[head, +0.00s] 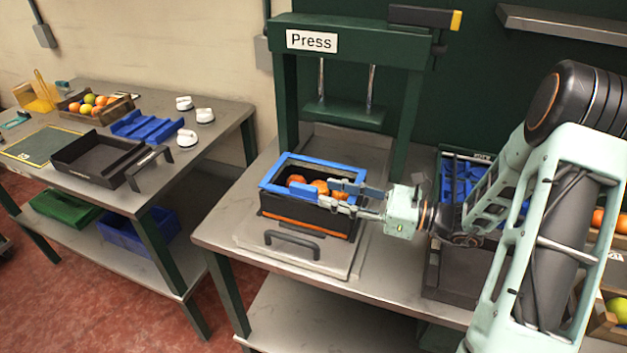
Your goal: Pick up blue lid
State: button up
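A blue rectangular frame, which looks like the blue lid (283,170), lies on top of a black box (290,218) on the press. Oranges (296,181) show inside its opening. My gripper (327,194) reaches in from the right over the box's right side. Its two fingers are apart, with orange showing between them. A small blue piece (304,191) lies just left of the fingertips. The fingers hide part of the frame's right side, and I cannot tell whether they touch it.
The green press (349,42) stands over the back of the box, its plate raised. A black handle (292,240) is in front. Blue parts (458,180) and a dark tray (440,275) sit right, partly behind my arm. A second table (215,128) with trays and fruit stands left.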

aim_at(318, 191)
jog(key=x, duration=0.4)
jog(key=p+x, duration=0.1)
jog(key=x, duration=0.1)
jog(key=shift+s, duration=0.3)
grip_shut()
